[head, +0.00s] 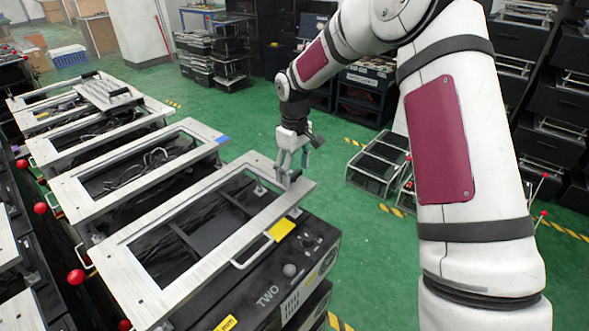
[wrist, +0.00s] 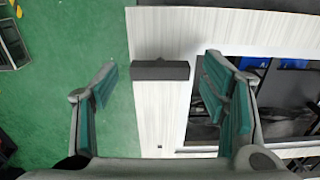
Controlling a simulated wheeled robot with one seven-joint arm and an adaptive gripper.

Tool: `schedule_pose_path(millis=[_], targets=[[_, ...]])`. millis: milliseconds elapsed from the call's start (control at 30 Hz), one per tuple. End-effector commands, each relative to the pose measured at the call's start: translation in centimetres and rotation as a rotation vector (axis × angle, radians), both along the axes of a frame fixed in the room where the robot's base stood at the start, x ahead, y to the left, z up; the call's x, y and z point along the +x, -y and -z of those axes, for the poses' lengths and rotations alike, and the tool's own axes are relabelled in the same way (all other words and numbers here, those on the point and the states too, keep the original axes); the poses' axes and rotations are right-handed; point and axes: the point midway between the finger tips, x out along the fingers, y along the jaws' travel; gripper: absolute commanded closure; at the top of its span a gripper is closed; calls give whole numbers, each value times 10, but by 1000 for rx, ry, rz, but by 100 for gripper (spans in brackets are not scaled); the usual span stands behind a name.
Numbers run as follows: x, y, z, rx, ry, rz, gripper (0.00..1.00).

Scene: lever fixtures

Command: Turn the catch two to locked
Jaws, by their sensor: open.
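The unit marked TWO (head: 267,297) is a black box under a pale metal frame in the head view. A small dark block, which looks like its catch, sits at the frame's far right corner (head: 295,176). In the wrist view this dark bar (wrist: 160,71) lies crosswise on the pale frame strip (wrist: 160,115). My gripper (head: 291,163) is right at that corner, pointing down. In the wrist view my gripper (wrist: 160,80) is open, with one green-padded finger on each side of the bar and gaps between. I cannot tell its height above the bar.
Green floor (head: 340,240) is open to the right, with a low rack (head: 378,163).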

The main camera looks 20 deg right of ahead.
Motion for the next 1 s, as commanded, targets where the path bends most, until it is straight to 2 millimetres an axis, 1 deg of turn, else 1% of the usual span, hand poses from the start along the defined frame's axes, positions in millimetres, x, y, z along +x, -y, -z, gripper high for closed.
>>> schedule_pose_path(millis=[267, 300, 467, 500, 800, 1000], targets=[[0, 0, 2, 0, 0, 0, 33], [0, 0, 2, 0, 0, 0, 36], [0, 0, 2, 0, 0, -1, 72], [0, 0, 2, 0, 0, -1, 81], [0, 0, 2, -1, 1, 15, 81], [0, -1, 3, -1, 0, 93, 81]])
